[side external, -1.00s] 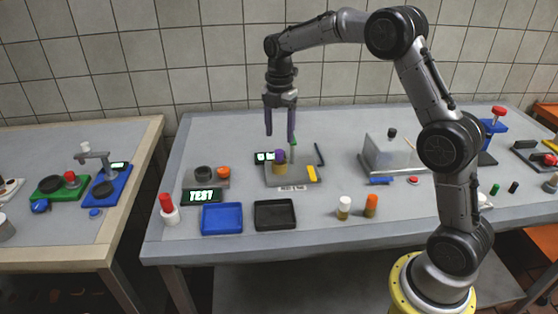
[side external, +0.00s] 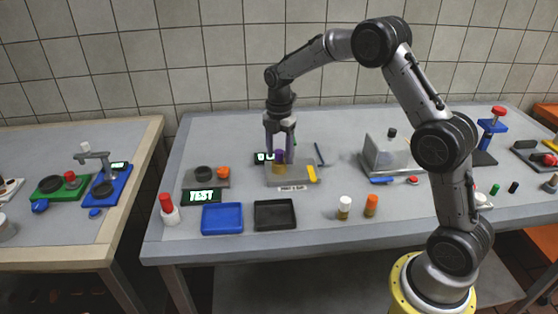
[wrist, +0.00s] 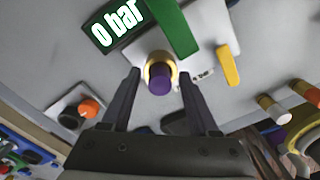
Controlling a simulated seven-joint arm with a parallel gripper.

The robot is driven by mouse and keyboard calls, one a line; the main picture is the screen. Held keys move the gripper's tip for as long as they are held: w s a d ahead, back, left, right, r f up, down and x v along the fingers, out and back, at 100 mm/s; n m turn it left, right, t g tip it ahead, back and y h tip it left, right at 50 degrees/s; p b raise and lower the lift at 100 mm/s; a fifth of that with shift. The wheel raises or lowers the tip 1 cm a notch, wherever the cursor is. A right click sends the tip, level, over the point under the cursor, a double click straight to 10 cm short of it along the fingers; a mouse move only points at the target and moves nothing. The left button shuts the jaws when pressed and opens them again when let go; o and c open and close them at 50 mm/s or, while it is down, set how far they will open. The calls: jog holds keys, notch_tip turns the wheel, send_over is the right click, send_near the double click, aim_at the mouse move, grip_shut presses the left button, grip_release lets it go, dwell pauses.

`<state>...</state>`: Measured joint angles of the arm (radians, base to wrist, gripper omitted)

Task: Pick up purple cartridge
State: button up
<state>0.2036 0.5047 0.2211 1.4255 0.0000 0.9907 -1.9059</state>
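The purple cartridge (side external: 279,156) stands upright in a brass-coloured holder (side external: 279,168) on the grey press plate. In the wrist view the purple cartridge (wrist: 160,78) shows as a round purple top inside a gold ring, between and slightly beyond the fingertips. My gripper (side external: 280,150) is lowered over it with fingers pointing down, one on each side. In the wrist view my gripper (wrist: 159,77) is open, with visible gaps between each finger and the cartridge. Its lower part is hidden in the holder.
A green part (wrist: 172,25) and a "0 bar" display (wrist: 115,25) sit close by the holder. A yellow lever (side external: 312,174) is at its right. Blue (side external: 222,232) and black (side external: 274,229) trays lie in front. White-topped (side external: 344,203) and orange (side external: 371,202) cartridges stand right of them.

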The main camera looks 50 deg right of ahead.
grip_shut()
jog(key=shift+r, duration=0.15)
